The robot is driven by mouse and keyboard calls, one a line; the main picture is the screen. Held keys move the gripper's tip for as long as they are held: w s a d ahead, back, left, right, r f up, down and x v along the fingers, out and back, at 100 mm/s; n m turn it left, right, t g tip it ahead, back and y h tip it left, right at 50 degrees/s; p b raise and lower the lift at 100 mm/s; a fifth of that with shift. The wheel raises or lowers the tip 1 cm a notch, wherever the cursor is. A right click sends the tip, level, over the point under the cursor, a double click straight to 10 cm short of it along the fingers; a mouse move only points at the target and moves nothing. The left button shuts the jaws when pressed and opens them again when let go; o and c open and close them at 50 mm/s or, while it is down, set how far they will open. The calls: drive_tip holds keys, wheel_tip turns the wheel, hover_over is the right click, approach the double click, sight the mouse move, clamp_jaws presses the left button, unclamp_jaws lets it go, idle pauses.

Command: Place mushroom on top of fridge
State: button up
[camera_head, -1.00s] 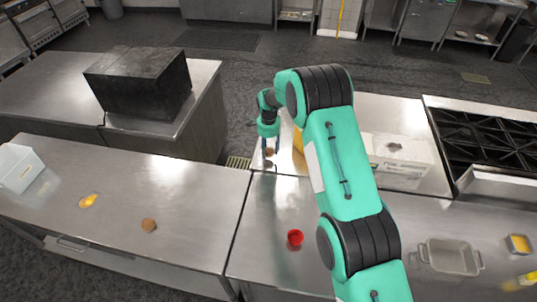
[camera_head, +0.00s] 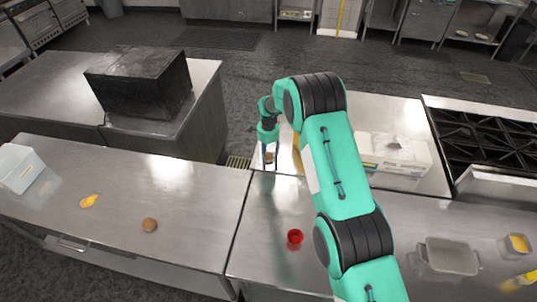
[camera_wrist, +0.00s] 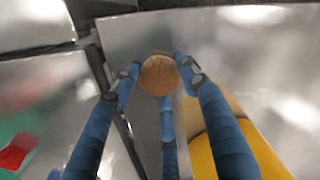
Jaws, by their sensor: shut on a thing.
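My gripper (camera_head: 270,160) hangs over the counter right of centre, near the gap between counters. It is shut on a small round brown thing, which looks like the mushroom (camera_wrist: 159,75); its round face shows between the blue fingers in the wrist view. In the head view it is small and partly hidden by the fingers. A large dark box (camera_head: 138,82), which may be the fridge, stands on the back left counter with a bare flat top. No other fridge can be made out.
Another round brown thing (camera_head: 149,225) and a yellow item (camera_head: 89,201) lie on the left counter, beside a white container (camera_head: 20,170). A red cup (camera_head: 295,237) stands on the front counter. A yellow object (camera_wrist: 240,150) is close to my fingers. A stove (camera_head: 485,140) is right.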

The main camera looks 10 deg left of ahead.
sight(269, 154)
drive_tip(key=shift+f, duration=0.15)
drive_tip(key=o, duration=1.1)
drive_tip(key=shift+c, duration=0.2)
wheel_tip(269, 154, up, 12)
drive_tip(key=b, duration=0.1)
drive_tip(key=shift+r, duration=0.2)
idle(0.6)
drive_tip(key=shift+r, duration=0.1)
